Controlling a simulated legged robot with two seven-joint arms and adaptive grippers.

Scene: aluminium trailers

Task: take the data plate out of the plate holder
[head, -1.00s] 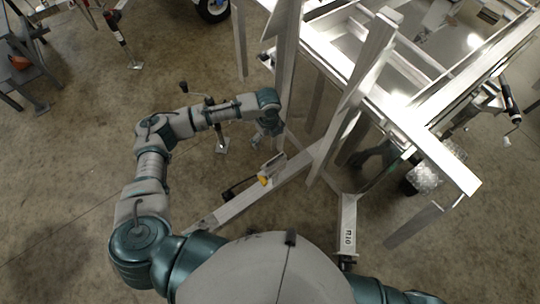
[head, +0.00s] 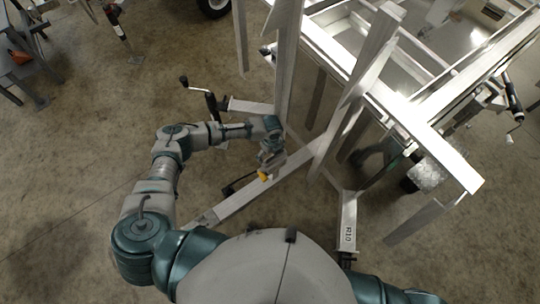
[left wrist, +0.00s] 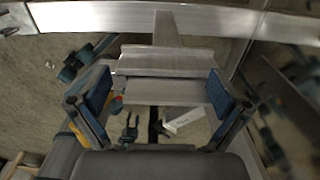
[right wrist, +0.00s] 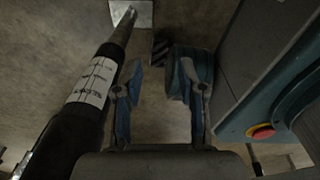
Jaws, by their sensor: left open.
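My left gripper (head: 268,158) reaches down to the trailer tongue (head: 240,190) in the head view, covering most of the plate holder. In the left wrist view my left gripper (left wrist: 160,95) is open, with one finger on each side of a flat grey data plate (left wrist: 165,92). The pale plate holder (left wrist: 160,60) shows just beyond the plate; I cannot tell how deep the plate sits in it. The fingers look close to the plate's side edges, and contact is unclear. My right gripper (right wrist: 158,75) is open and empty over the floor in the right wrist view.
A yellow part (head: 264,176) sits on the tongue close to my left gripper. Upright trailer beams (head: 287,60) stand just beyond and to the right. A dark jack tube (right wrist: 95,85) runs beside my right gripper. Bare floor (head: 80,160) lies to the left.

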